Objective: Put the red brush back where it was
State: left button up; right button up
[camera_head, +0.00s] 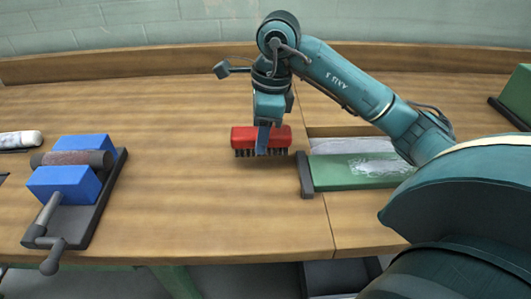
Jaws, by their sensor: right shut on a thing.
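The red brush (243,138) has dark bristles pointing down and shows near the middle of the head view. My right gripper (263,142) reaches down from above and is shut on the brush, with a blue finger across its front face. The brush looks level. I cannot tell for certain whether its bristles touch the wooden table (190,200) or hang just above it. My left gripper is not in view.
A green block with a whitish top (355,172) lies right of the brush, with a dark upright piece (304,175) at its left end. A blue cranked roller device (75,185) stands at left. A white-topped item (20,140) lies at far left. A wooden ledge (130,62) runs along the back.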

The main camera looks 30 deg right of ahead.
jog(key=shift+f, duration=2.5)
jog(key=shift+f, duration=0.1)
jog(key=o, duration=0.9)
jog(key=shift+o, duration=0.2)
jog(key=r, duration=0.4)
jog(key=d+r, duration=0.1)
jog(key=r, duration=0.3)
jog(key=s+r, duration=0.1)
jog(key=r, duration=0.3)
jog(key=shift+d+r+p, duration=0.1)
jog(key=shift+d+p, duration=0.2)
jog(key=shift+p, duration=0.1)
